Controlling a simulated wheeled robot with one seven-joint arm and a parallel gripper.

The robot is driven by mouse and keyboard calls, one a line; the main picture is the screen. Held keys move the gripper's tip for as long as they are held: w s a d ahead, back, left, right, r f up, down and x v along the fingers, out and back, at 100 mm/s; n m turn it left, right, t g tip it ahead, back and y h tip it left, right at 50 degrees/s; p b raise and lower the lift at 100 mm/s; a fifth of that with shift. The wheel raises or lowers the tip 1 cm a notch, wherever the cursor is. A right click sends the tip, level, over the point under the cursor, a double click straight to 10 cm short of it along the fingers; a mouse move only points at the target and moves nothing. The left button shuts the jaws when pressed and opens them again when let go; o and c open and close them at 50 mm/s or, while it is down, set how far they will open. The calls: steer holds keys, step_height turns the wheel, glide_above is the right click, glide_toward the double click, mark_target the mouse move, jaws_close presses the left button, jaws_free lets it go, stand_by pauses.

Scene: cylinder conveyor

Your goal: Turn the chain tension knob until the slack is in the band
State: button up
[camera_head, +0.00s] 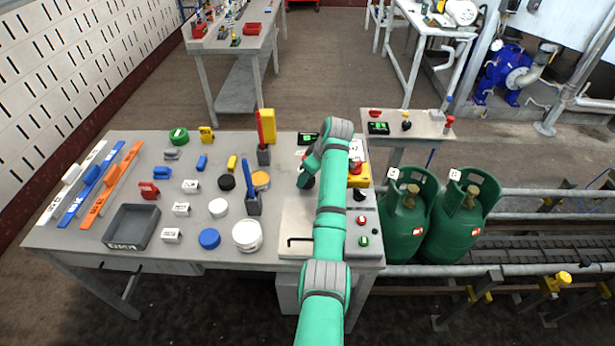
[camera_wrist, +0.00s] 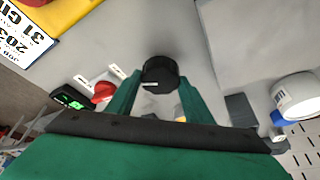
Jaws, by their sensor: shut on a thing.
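In the wrist view, a black round knob (camera_wrist: 160,72) with a small white mark sits on a grey surface, between the two green fingers of my gripper (camera_wrist: 161,88). The fingers are shut on its sides. In the head view, my gripper (camera_head: 306,180) is at the right part of the workbench, and my arm hides most of the knob there. A small dark display with green figures (camera_wrist: 70,97) shows at the left of the wrist view; its reading is too small to tell. No slack band can be made out.
The workbench (camera_head: 120,180) holds a grey bin (camera_head: 131,228), a white tub (camera_head: 247,235) and several small parts left of my arm. A red button on a yellow box (camera_head: 356,169) is close right of my gripper.

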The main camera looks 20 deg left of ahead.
steer(key=n+g, duration=0.1)
steer(key=n, duration=0.3)
steer(key=shift+w+n+g, duration=0.15)
steer(key=shift+n+g, duration=0.15)
steer(key=shift+g, duration=0.1)
steer(key=shift+n+g, duration=0.7)
steer(key=shift+n, duration=1.5)
steer(key=o, duration=1)
steer(key=shift+o, duration=0.2)
steer(key=shift+w, duration=0.1)
steer(key=v, duration=1)
steer(key=shift+r, duration=0.35)
steer(key=shift+w, duration=0.15)
